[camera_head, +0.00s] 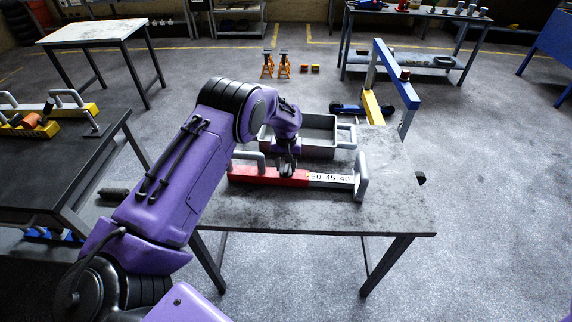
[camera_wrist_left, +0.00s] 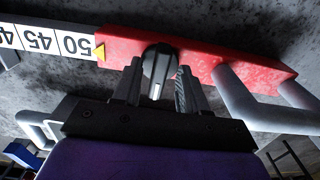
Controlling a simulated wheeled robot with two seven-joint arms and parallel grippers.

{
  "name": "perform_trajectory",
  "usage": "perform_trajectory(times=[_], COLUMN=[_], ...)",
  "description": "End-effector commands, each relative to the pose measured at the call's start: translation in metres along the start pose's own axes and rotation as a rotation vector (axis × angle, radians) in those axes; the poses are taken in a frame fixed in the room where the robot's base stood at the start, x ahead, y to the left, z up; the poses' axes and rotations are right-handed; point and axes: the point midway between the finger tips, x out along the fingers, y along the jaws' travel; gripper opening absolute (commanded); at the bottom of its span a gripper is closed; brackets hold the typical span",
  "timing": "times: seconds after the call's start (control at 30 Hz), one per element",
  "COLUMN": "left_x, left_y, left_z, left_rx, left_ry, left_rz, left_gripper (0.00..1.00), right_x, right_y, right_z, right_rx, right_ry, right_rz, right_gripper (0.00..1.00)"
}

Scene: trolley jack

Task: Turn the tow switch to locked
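The tow switch is a round black knob (camera_wrist_left: 160,62) with a pale pointer line, set in the face of a red block (camera_wrist_left: 205,62). In the head view the red block (camera_head: 262,175) lies on the grey worktable, and the gripper mostly hides the knob. My left gripper (camera_head: 287,170) comes down over the block. In the left wrist view its two fingers (camera_wrist_left: 158,82) stand apart, one on each side of the knob. I see small gaps; contact is not clear. My right gripper is not in view.
A white scale bar (camera_head: 332,180) marked 50, 45, 40 joins the red block, with grey handles (camera_head: 361,177) at the ends. A grey tray (camera_head: 318,120) stands behind. A blue and yellow frame (camera_head: 398,75) stands behind the table. The table's front right (camera_head: 390,215) is clear.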

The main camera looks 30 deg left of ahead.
Motion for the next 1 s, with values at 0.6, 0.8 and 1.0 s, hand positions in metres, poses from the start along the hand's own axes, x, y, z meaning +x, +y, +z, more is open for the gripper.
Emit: perform_trajectory(times=[0.6, 0.8, 1.0], left_x=[-0.101, -0.106, -0.105], left_y=[-0.001, -0.001, -0.001], left_z=[-0.001, 0.0, 0.0], left_rx=[-0.001, -0.001, 0.0], left_ry=[0.001, 0.0, 0.0], left_rz=[0.001, 0.0, 0.0], left_gripper=[0.43, 0.43, 0.43], right_x=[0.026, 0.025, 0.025], right_y=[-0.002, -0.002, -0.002], right_z=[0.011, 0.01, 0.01], right_rx=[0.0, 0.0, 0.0], right_ry=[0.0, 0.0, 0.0], right_rz=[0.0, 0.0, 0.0], right_gripper=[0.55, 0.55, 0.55])
